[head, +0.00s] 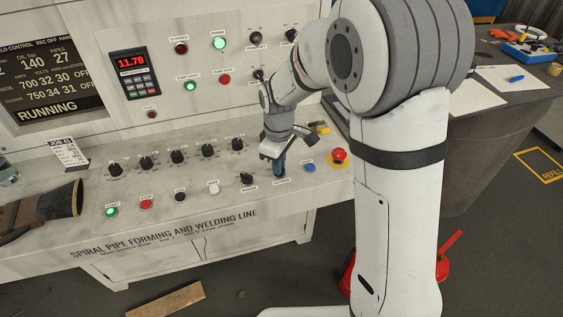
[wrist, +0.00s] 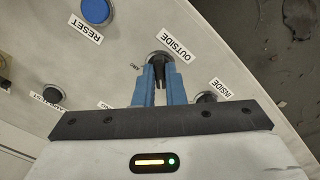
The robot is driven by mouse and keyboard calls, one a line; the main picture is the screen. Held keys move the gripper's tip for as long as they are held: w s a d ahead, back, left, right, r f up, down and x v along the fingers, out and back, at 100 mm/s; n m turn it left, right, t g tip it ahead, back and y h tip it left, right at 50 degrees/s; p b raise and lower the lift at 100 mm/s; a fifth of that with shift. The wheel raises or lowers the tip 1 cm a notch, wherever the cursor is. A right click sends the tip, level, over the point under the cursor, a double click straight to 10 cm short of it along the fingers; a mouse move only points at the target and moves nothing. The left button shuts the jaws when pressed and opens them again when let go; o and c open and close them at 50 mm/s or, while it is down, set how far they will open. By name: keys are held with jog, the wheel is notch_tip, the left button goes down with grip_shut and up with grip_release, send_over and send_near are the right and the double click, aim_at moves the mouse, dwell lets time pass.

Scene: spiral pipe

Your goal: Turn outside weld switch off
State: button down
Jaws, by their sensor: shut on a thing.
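The outside weld switch is a black rotary knob (wrist: 159,66) in the wrist view, beside a white label (wrist: 178,43) reading OUTSIDE. My gripper (wrist: 158,84) has its two blue fingers shut on this knob, one on each side. In the head view my gripper (head: 279,170) reaches down to the console's front row and hides the knob.
A blue reset button (head: 310,167) and a red emergency stop (head: 339,156) on a yellow base sit right of my gripper. A row of black knobs (head: 177,156) lies to the left. A display (head: 45,75) reads RUNNING. A dark glove (head: 55,203) lies at the left.

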jog(key=shift+d+f, duration=0.1)
jog(key=shift+d, duration=0.05)
jog(key=c, duration=1.7)
grip_release()
jog(key=shift+d, duration=0.1)
jog(key=shift+c, duration=0.2)
jog(key=shift+o, duration=1.2)
jog(key=shift+r, duration=4)
jog(key=s+d+r+m+t, duration=0.1)
jog(key=s+d+r+m, duration=0.1)
jog(key=s+d+m, duration=0.4)
jog(key=s+d+r+m+t, duration=0.1)
jog(key=s+d+m, duration=0.5)
jog(key=s, duration=0.7)
jog(key=shift+s+d+r+t, duration=0.3)
jog(key=shift+d+r, duration=0.05)
jog(key=shift+d, duration=0.9)
